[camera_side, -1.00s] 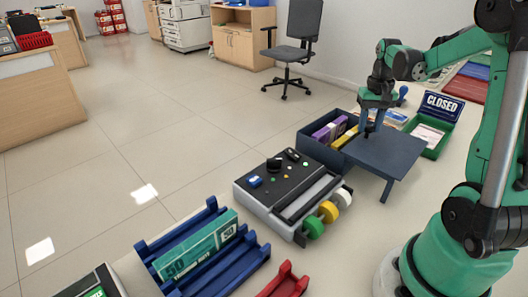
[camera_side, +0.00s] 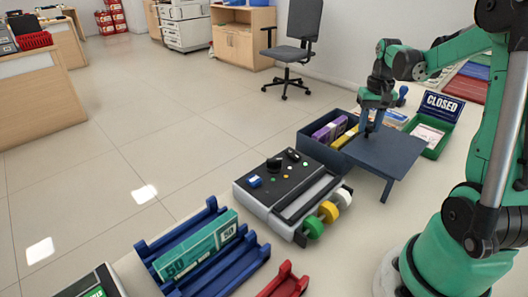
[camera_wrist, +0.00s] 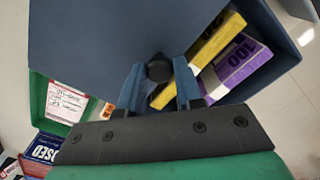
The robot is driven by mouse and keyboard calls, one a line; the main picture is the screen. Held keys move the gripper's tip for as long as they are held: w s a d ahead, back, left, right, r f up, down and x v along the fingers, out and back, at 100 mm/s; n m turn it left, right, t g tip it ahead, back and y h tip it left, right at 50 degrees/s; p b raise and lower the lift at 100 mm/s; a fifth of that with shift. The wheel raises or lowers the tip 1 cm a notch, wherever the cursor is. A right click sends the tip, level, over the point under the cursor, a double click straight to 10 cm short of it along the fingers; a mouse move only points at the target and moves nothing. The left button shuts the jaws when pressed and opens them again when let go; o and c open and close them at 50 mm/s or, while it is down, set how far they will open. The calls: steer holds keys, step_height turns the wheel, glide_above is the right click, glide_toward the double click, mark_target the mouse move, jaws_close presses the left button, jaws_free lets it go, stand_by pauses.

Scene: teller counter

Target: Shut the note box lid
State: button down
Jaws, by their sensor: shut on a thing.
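The note box (camera_side: 318,152) is dark blue and partly open. Purple and yellow note bundles show inside it, also in the wrist view as a purple bundle (camera_wrist: 240,62) and a yellow bundle (camera_wrist: 212,45). Its flat blue-grey lid (camera_side: 388,157) lies level over the right part of the box and sticks out well past it to the right. In the wrist view the lid (camera_wrist: 90,45) has a round black knob (camera_wrist: 158,68). My gripper (camera_side: 371,131) is shut on this knob, with one blue finger on each side.
A green tray with a CLOSED sign (camera_side: 441,106) stands just right of the lid. A grey machine with coloured rollers (camera_side: 290,190) is in front of the box. A blue note rack (camera_side: 205,250) is farther front left.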

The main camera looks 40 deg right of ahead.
stand_by(0.5)
steer(key=w, duration=1.2)
steer(key=shift+w, duration=0.35)
steer(key=c, duration=0.6)
jaws_free()
steer(key=shift+r, duration=0.1)
steer(key=shift+r, duration=2.7)
steer(key=shift+a, duration=0.1)
